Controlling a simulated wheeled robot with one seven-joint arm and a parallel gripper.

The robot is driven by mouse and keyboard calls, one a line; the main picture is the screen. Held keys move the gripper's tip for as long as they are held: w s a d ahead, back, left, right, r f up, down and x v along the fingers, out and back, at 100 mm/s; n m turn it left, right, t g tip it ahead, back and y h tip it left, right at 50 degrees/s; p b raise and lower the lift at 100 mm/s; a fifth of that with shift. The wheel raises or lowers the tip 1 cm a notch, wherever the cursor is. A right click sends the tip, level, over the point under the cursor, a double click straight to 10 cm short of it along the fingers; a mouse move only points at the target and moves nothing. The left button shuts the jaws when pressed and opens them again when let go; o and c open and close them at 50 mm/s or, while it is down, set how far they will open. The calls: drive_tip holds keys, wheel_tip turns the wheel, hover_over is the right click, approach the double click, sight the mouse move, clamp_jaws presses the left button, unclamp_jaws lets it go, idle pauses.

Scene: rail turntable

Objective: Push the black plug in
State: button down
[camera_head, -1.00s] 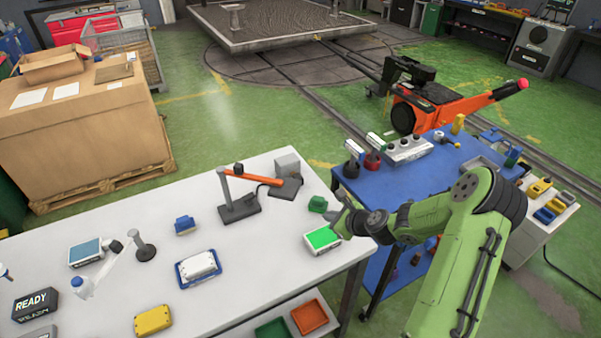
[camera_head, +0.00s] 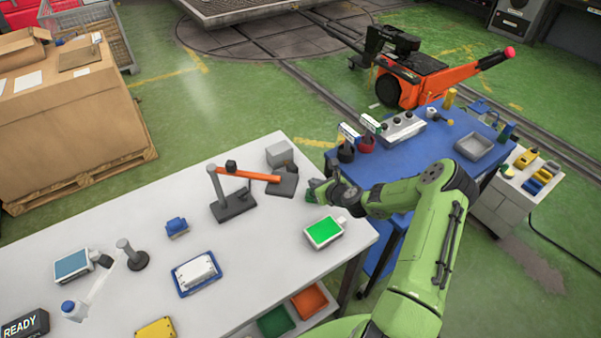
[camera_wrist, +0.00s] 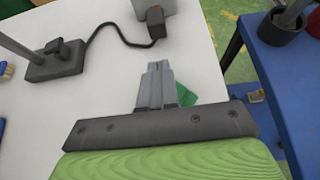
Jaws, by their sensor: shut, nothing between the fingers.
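A black plug (camera_wrist: 156,22) with a dark cable sits at the grey box (camera_wrist: 153,5) in the wrist view, close against its face. I cannot tell how far in it is. In the head view the grey box (camera_head: 279,154) stands at the table's back edge, with a dark piece in front of it. My gripper (camera_wrist: 160,66) is shut and empty, its fingertips pointing toward the plug but apart from it. In the head view my gripper (camera_head: 319,190) is over the table's right end, partly hidden by my wrist.
A green block (camera_wrist: 186,95) lies partly behind my fingers. The cable runs left to a dark base (camera_wrist: 55,64). An orange arm (camera_head: 248,174) on a stand is left of the plug. A green-screened device (camera_head: 324,232) lies nearby. A blue table (camera_head: 400,190) adjoins on the right.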

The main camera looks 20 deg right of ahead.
sight(296, 171)
drive_tip(key=x, duration=0.2)
drive_tip(key=r+x, duration=0.1)
drive_tip(key=x, duration=0.5)
drive_tip(key=shift+w+a+r, duration=0.15)
drive_tip(key=shift+w, duration=0.7)
